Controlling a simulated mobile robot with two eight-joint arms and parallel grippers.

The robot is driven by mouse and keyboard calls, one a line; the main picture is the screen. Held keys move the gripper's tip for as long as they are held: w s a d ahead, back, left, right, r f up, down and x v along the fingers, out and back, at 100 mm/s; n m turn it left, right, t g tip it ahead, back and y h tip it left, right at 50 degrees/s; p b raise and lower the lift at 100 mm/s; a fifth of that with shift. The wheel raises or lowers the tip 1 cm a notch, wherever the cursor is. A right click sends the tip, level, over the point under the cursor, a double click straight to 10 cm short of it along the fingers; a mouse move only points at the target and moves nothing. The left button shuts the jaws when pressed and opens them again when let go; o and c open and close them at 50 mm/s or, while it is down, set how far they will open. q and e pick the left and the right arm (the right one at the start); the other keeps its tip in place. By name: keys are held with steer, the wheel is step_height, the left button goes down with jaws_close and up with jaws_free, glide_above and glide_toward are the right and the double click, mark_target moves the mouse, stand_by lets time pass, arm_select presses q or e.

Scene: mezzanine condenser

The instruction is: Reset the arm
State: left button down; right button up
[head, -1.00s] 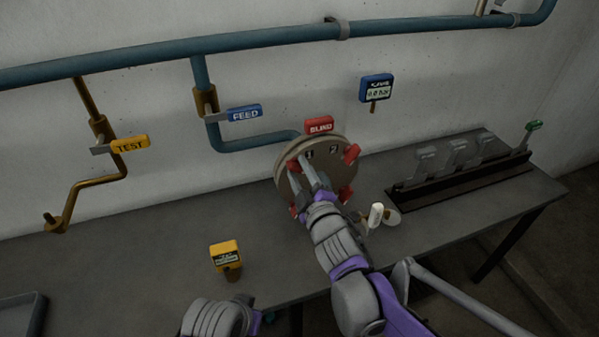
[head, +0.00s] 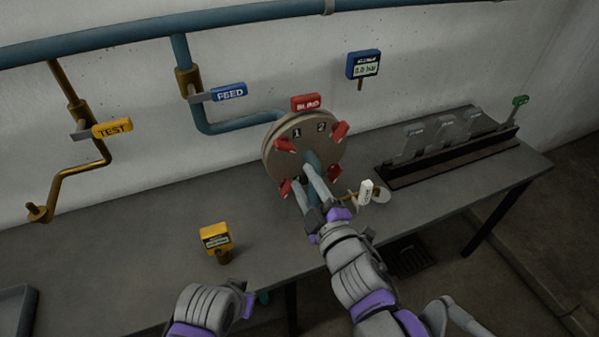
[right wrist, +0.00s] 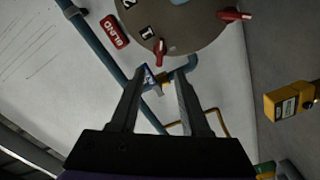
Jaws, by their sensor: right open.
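My right gripper (head: 306,178) is open in front of the lower part of a round tan disc (head: 303,140). The disc has red clamp handles around its rim, the numbers 1 and 2, and a red BLIND tag (head: 306,102) above it. In the right wrist view my open right gripper (right wrist: 160,74) has nothing between its fingers; the disc (right wrist: 190,25) is beyond them at the top. I cannot tell whether the fingers touch the disc. My left gripper (head: 246,292) is low in the head view, its fingers hidden.
A yellow tagged block (head: 215,238) stands on the grey table (head: 120,255). A white-tagged handle (head: 366,191) is right of my right gripper. FEED (head: 229,92) and TEST (head: 112,128) valves are on the wall pipes.

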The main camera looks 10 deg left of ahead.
steer(key=shift+s+d, duration=0.1)
steer(key=shift+s, duration=0.05)
stand_by(0.4)
steer(key=s+d+f+m+g+h, duration=0.2)
steer(key=d+f+m+h, duration=0.35)
steer(key=d, duration=0.45)
steer(key=s+d+f+m+g+h, duration=0.1)
steer(key=d+f+m+h, duration=0.4)
steer(key=d, duration=0.5)
steer(key=s+d+f+m+g, duration=0.3)
steer(key=s+f+m, duration=0.1)
steer(key=s, duration=0.3)
steer(key=s+d+f+m+g+p, duration=0.1)
steer(key=s+d+f+m+g, duration=0.2)
steer(key=s, duration=0.3)
steer(key=shift+s+f+m+g, duration=0.3)
steer(key=shift+s+f+m, duration=0.05)
steer(key=shift+s+f, duration=0.1)
steer(key=shift+w+y, duration=0.1)
steer(key=shift+y, duration=0.15)
